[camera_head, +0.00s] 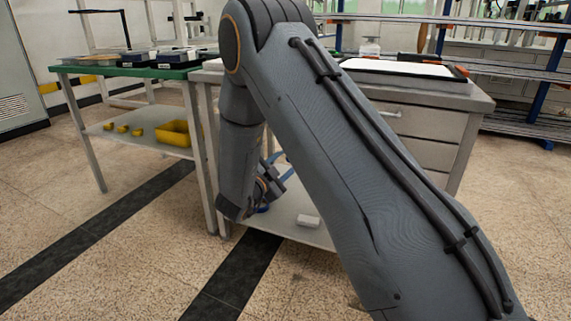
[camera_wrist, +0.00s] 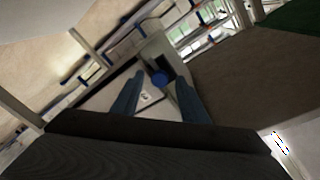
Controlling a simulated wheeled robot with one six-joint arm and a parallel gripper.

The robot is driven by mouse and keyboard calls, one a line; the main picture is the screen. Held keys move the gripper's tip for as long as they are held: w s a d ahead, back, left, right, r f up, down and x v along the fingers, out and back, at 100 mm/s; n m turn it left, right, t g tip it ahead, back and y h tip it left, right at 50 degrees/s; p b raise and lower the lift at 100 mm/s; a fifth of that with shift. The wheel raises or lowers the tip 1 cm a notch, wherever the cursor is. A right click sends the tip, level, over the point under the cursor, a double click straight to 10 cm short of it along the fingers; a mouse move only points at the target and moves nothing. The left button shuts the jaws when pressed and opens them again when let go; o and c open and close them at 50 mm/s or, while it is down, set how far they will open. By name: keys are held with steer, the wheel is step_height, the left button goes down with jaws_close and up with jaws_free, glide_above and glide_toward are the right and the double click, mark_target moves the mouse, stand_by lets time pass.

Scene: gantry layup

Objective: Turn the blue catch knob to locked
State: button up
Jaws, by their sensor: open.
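I see no finger touching the knob, and the gap in depth is hard to tell. In the head view my gripper (camera_head: 268,188) hangs low beside the bench, partly behind my arm. I cannot make out the knob there.
A drawer bench (camera_head: 430,125) stands behind my arm, with a low shelf (camera_head: 290,215) holding a small white block (camera_head: 308,221). A green-topped table (camera_head: 130,71) with a yellow bin (camera_head: 173,132) on its shelf is at left. Floor in front is clear.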

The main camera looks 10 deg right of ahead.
jaws_close()
steer(key=shift+p, duration=0.3)
steer(key=shift+s+f+n+t+y+p, duration=0.15)
steer(key=shift+n+t+p, duration=0.25)
steer(key=shift+n+p, duration=2.25)
steer(key=shift+w+n+t+y+p, duration=0.1)
steer(key=shift+n+t+p, duration=0.3)
steer(key=shift+n+p, duration=2.15)
steer(key=shift+s+f+n+t+y+p, duration=0.15)
steer(key=shift+n+t+p, duration=0.45)
steer(key=shift+n, duration=3.9)
steer(key=shift+w, duration=0.1)
